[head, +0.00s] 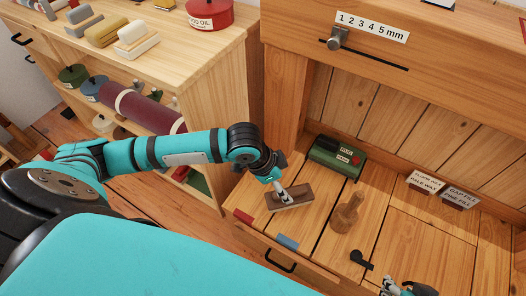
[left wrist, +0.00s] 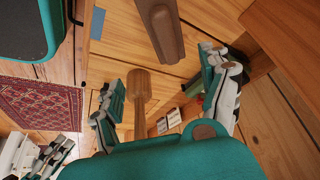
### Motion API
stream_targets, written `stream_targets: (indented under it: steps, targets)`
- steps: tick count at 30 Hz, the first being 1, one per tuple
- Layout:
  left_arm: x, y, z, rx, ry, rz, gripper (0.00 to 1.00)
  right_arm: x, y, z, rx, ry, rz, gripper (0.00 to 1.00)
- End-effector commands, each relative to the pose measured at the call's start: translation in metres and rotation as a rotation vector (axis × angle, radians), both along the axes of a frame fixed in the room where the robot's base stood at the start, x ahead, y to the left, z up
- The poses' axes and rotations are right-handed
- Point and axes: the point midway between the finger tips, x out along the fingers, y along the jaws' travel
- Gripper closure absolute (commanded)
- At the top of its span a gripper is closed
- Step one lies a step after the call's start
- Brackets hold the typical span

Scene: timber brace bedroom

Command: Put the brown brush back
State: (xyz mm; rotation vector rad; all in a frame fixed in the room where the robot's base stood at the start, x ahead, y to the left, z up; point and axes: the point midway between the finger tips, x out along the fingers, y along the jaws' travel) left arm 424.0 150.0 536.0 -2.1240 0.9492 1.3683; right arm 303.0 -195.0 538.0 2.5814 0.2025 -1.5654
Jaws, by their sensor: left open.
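A dark brown block, seemingly the brown brush (head: 293,198), lies on the wooden bench at its left part. It also shows at the top of the left wrist view (left wrist: 163,30). My left gripper (head: 284,192) is at the brush in the head view and hides part of it. In the left wrist view its fingers (left wrist: 165,95) are spread with nothing clasped; the brush appears beyond them. I cannot tell whether they touch it. My right gripper (head: 397,288) is partly in view at the bottom edge; its jaws are unclear.
A turned wooden tool (head: 346,213) stands right of the brush, with a green box (head: 336,158) behind. A red strip (head: 243,217) and blue strip (head: 287,242) mark the bench front. Grey, yellow and cream blocks (head: 137,41) sit on the left shelf top beside a red tin (head: 210,14).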

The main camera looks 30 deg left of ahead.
Motion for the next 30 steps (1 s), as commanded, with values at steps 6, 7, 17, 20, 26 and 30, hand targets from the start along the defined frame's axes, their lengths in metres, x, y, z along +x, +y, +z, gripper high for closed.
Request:
stream_targets:
  steps: [6, 7, 17, 20, 26, 30]
  targets:
    - [-0.039, -0.067, 0.014, -0.155, -0.087, 0.064, 0.21, 0.0, 0.0, 0.0, 0.0, 0.0, 0.0, 0.6]
    - [-0.043, -0.068, 0.016, -0.169, -0.098, 0.101, 0.21, 0.0, 0.0, 0.0, 0.0, 0.0, 0.0, 0.6]
    - [-0.103, 0.022, 0.006, -0.056, -0.081, 0.587, 0.21, 0.0, 0.0, 0.0, -0.001, -0.001, 0.0, 0.6]
    - [-0.117, 0.04, 0.002, -0.013, -0.064, 0.648, 0.21, 0.0, 0.0, 0.0, -0.001, -0.002, 0.0, 0.6]
    - [-0.121, 0.047, 0.002, 0.004, -0.062, 0.666, 0.21, 0.0, 0.0, 0.0, -0.001, -0.002, 0.0, 0.6]
    - [-0.121, 0.046, 0.002, 0.003, -0.063, 0.665, 0.21, 0.001, 0.0, 0.0, 0.0, -0.003, 0.0, 0.6]
